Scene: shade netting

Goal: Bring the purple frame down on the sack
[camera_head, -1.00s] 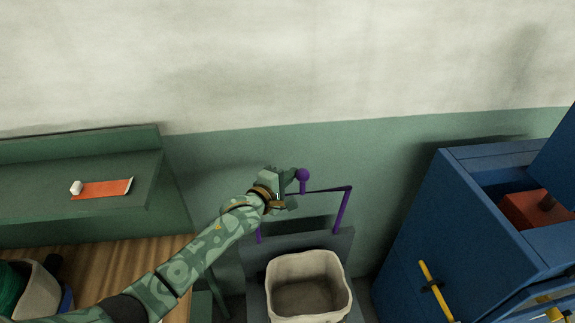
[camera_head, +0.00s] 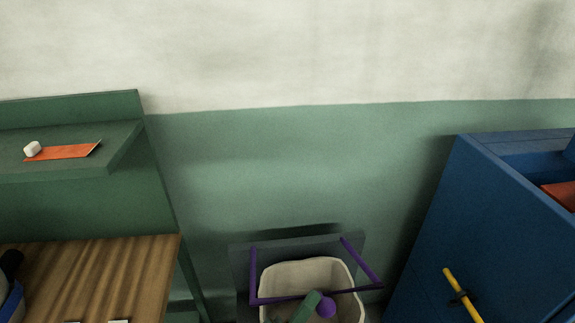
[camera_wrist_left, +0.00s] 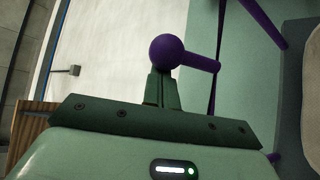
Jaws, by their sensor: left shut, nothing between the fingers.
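The purple frame (camera_head: 280,299) is tilted forward from the grey back panel, its front bar crossing over the mouth of the cream sack (camera_head: 300,267). A round purple knob (camera_head: 326,307) sits on the front bar. Whether the frame touches the sack, I cannot tell. My left gripper (camera_head: 308,302) is at the knob, partly cut off by the bottom edge. In the left wrist view the gripper (camera_wrist_left: 162,90) is shut and empty, its fingertips right against or just behind the knob (camera_wrist_left: 167,51). My right gripper is in neither view.
A blue cabinet (camera_head: 480,220) with a yellow handle (camera_head: 461,293) stands at the right.

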